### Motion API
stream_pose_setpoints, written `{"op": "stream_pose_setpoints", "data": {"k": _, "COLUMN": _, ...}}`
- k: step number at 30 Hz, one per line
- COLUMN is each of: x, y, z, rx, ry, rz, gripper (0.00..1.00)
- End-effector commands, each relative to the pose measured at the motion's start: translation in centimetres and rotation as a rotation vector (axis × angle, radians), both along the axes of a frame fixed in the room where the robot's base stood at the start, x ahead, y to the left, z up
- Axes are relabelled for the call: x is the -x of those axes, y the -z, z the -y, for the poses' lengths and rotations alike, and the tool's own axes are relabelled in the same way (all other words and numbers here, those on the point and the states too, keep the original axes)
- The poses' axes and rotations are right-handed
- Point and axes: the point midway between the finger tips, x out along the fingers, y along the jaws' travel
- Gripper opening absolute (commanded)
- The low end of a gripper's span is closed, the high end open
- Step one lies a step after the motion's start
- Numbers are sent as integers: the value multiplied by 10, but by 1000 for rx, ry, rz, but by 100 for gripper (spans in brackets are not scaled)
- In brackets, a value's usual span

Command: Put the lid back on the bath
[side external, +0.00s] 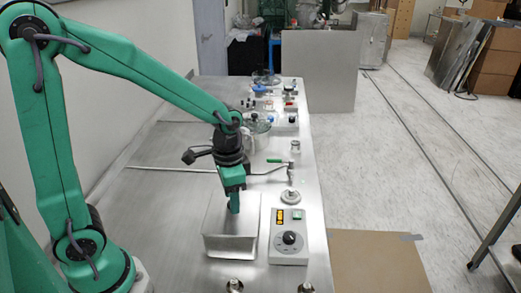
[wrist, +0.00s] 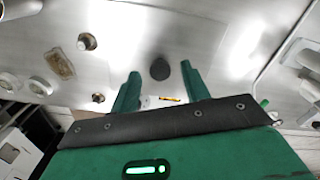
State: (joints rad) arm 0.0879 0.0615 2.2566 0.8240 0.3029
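My gripper (side external: 234,208) points down over a low grey metal box shape (side external: 230,246), which seems to be the bath or its lid; I cannot tell the two apart. In the wrist view, a dark round knob (wrist: 160,73) on a shiny steel surface lies between the two green fingertips. My gripper (wrist: 160,69) is open, with a gap visible on both sides of the knob. In the side view, the gripper hides the knob. A control unit (side external: 289,237) with a lit display and a black dial stands just right of the box.
A thin rod (side external: 190,169) and a green-handled valve (side external: 276,161) lie behind the gripper. A glass vessel (side external: 257,127) and several small items stand farther back. A small round white piece (side external: 291,197) sits behind the control unit. The bench left of the box is mostly clear.

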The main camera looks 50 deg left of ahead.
Motion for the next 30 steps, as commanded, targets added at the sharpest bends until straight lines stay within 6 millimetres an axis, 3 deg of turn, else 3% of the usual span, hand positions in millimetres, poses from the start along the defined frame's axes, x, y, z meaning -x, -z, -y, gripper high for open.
{"op": "stream_pose_setpoints", "data": {"k": 14, "x": -1, "y": -12, "z": 0, "rx": 1, "ry": 0, "rz": 4, "gripper": 46}}
{"op": "stream_pose_setpoints", "data": {"k": 20, "x": -1, "y": -36, "z": 0, "rx": 0, "ry": 0, "rz": 5, "gripper": 46}}
{"op": "stream_pose_setpoints", "data": {"k": 30, "x": -1, "y": -93, "z": 0, "rx": 0, "ry": 0, "rz": 5, "gripper": 46}}
